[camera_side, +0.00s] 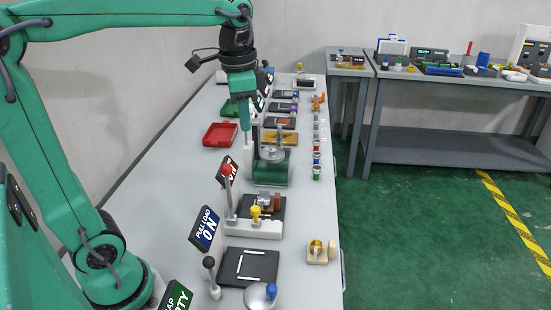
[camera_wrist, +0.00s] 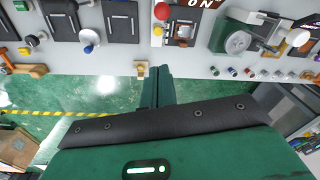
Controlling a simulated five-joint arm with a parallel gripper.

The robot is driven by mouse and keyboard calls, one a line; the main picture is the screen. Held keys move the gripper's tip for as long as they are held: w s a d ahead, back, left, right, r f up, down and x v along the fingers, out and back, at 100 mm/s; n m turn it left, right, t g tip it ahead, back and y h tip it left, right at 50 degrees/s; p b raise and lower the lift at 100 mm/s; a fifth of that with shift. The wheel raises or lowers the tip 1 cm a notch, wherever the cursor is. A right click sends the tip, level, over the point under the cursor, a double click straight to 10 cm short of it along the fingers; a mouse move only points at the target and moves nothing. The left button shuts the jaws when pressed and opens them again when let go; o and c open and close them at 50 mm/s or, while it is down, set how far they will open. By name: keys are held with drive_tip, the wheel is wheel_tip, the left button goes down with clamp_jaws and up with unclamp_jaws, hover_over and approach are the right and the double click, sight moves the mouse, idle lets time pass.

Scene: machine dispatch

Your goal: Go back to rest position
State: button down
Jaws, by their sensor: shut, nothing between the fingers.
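My gripper (camera_side: 246,128) hangs from my green arm with its fingers pointing down, in the upper middle of the side view. Its green fingers (camera_wrist: 160,75) are together and hold nothing in the wrist view. In the side view it appears just above and behind a green machine with a round metal plate (camera_side: 272,154); whether it touches the machine I cannot tell. The machine also shows at the upper right of the wrist view (camera_wrist: 238,41). My arm is raised and reaches out over the long grey table (camera_side: 160,205).
A red-knobbed lever (camera_side: 227,170), a PULL LOAD sign (camera_side: 205,228), a black pad (camera_side: 247,266) and a wooden block (camera_side: 321,252) stand nearer the camera. A red tray (camera_side: 220,134) lies to the left. Several small coloured cylinders line the table's right edge.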

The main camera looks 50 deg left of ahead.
drive_tip(key=s+d+f+n+t, duration=0.2)
drive_tip(key=s+f+n+t, duration=0.2)
drive_tip(key=s, duration=0.7)
drive_tip(key=shift+f+n+t, duration=0.4)
drive_tip(key=shift+f+n, duration=0.4)
drive_tip(key=shift+f, duration=0.3)
idle(0.5)
